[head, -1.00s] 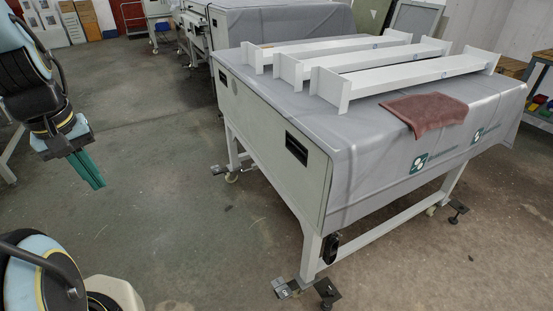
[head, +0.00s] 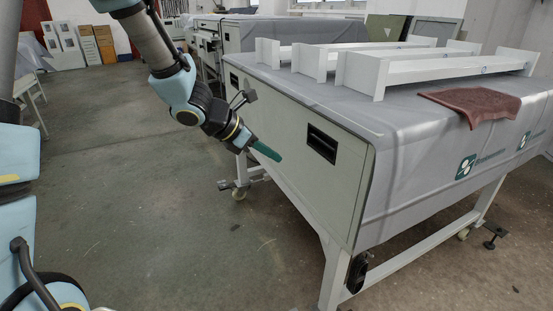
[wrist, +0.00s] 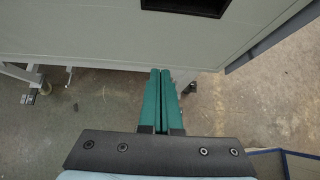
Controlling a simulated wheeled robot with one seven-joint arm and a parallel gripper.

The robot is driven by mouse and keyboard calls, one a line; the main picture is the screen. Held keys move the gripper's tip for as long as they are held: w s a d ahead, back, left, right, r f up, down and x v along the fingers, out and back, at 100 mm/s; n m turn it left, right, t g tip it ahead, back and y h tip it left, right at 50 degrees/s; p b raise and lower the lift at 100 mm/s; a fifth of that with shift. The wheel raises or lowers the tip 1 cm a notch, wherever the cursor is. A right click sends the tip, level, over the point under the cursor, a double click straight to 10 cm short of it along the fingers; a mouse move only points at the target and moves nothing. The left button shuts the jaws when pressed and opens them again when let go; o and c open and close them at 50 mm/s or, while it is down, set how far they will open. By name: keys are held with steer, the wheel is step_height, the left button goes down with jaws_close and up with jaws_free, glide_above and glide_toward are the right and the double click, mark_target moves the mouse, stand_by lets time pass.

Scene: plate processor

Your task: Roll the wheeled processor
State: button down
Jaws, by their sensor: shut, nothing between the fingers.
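The wheeled processor (head: 300,185) is a large light-grey cabinet on legs with casters, its top draped with a grey cover. A dark recessed slot (head: 321,144) is in its left side panel; it also shows at the top of the wrist view (wrist: 186,5). My gripper (head: 268,152) has green fingers, shut and empty, pointing at the side panel. In the wrist view the fingers (wrist: 161,75) reach up to the panel's lower edge, below the slot. I cannot tell whether they touch the panel.
White beams (head: 440,68) and a reddish-brown cloth (head: 472,103) lie on the processor's cover. A caster (head: 239,194) and a floor foot (head: 494,230) show underneath. Another covered machine (head: 290,30) stands behind. The floor at left (head: 110,150) is open.

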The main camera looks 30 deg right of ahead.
mark_target(313, 168)
steer(key=shift+s+d+f, duration=0.2)
steer(key=shift+d+f, duration=0.65)
steer(key=shift+d, duration=0.75)
steer(key=shift+s+d+f, duration=0.2)
steer(key=shift+d+f, duration=0.7)
steer(key=shift+d, duration=0.65)
steer(key=shift+s+d+f, duration=0.2)
steer(key=shift+d+f, duration=0.65)
steer(key=shift+d, duration=0.75)
